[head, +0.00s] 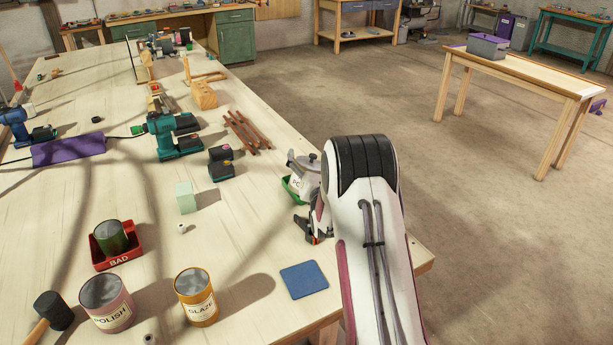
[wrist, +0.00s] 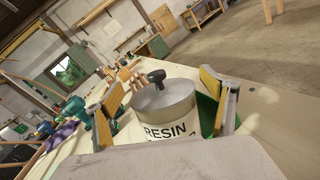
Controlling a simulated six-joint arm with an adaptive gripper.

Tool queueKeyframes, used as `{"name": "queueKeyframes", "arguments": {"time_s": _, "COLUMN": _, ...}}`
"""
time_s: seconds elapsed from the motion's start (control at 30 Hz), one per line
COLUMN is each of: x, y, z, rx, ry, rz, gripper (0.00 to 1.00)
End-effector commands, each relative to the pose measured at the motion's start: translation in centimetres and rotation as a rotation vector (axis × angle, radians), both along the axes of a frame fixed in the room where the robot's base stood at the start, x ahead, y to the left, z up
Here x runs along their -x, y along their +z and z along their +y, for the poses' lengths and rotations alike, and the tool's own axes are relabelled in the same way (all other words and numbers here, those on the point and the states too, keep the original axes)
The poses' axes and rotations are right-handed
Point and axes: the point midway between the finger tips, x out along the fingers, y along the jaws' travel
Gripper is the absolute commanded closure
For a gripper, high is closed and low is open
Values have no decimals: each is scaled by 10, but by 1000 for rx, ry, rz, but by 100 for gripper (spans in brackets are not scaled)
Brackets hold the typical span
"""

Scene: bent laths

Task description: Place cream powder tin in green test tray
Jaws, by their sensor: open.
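A cream-white tin (wrist: 168,115) with a grey metal lid and a dark knob stands between my fingers in the wrist view. Its label reads RESIN, with a second line cut off. In the head view the tin (head: 301,186) is in the green tray (head: 288,191) near the bench's right edge, partly hidden by my arm. Green tray parts (wrist: 207,112) also show beside the tin in the wrist view. My gripper (wrist: 163,84) is open, one yellow-padded finger on each side of the tin, with a gap visible at the left. Whether the right finger touches is unclear.
A red BAD tray (head: 118,265) holds a dark green can (head: 111,238). A pink POLISH tin (head: 107,305), an orange GLAZE tin (head: 197,300), a pale green block (head: 186,197) and a blue mat (head: 304,280) lie on the bench. Brown laths (head: 246,132) lie behind the tray.

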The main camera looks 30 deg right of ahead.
Motion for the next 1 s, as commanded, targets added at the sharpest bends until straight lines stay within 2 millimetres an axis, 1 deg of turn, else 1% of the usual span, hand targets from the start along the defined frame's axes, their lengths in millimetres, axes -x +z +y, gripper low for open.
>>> {"name": "queueKeyframes", "arguments": {"time_s": 0.3, "x": 0, "y": 0, "z": 0, "rx": 0, "ry": 0, "rz": 0, "gripper": 17}}
{"name": "queueKeyframes", "arguments": {"time_s": 0.33, "x": 0, "y": 0, "z": 0, "rx": 0, "ry": 0, "rz": 0, "gripper": 19}}
{"name": "queueKeyframes", "arguments": {"time_s": 0.37, "x": 0, "y": 0, "z": 0, "rx": 0, "ry": 0, "rz": 0, "gripper": 27}}
{"name": "queueKeyframes", "arguments": {"time_s": 0.4, "x": 0, "y": 0, "z": 0, "rx": 0, "ry": 0, "rz": 0, "gripper": 37}}
{"name": "queueKeyframes", "arguments": {"time_s": 0.47, "x": 0, "y": 0, "z": 0, "rx": 0, "ry": 0, "rz": 0, "gripper": 53}}
{"name": "queueKeyframes", "arguments": {"time_s": 0.5, "x": 0, "y": 0, "z": 0, "rx": 0, "ry": 0, "rz": 0, "gripper": 63}}
{"name": "queueKeyframes", "arguments": {"time_s": 0.6, "x": 0, "y": 2, "z": 0, "rx": 2, "ry": 0, "rz": -4, "gripper": 84}}
{"name": "queueKeyframes", "arguments": {"time_s": 0.87, "x": 0, "y": 3, "z": 0, "rx": 2, "ry": 0, "rz": -4, "gripper": 84}}
{"name": "queueKeyframes", "arguments": {"time_s": 1.0, "x": 0, "y": 7, "z": 0, "rx": 2, "ry": 0, "rz": -4, "gripper": 84}}
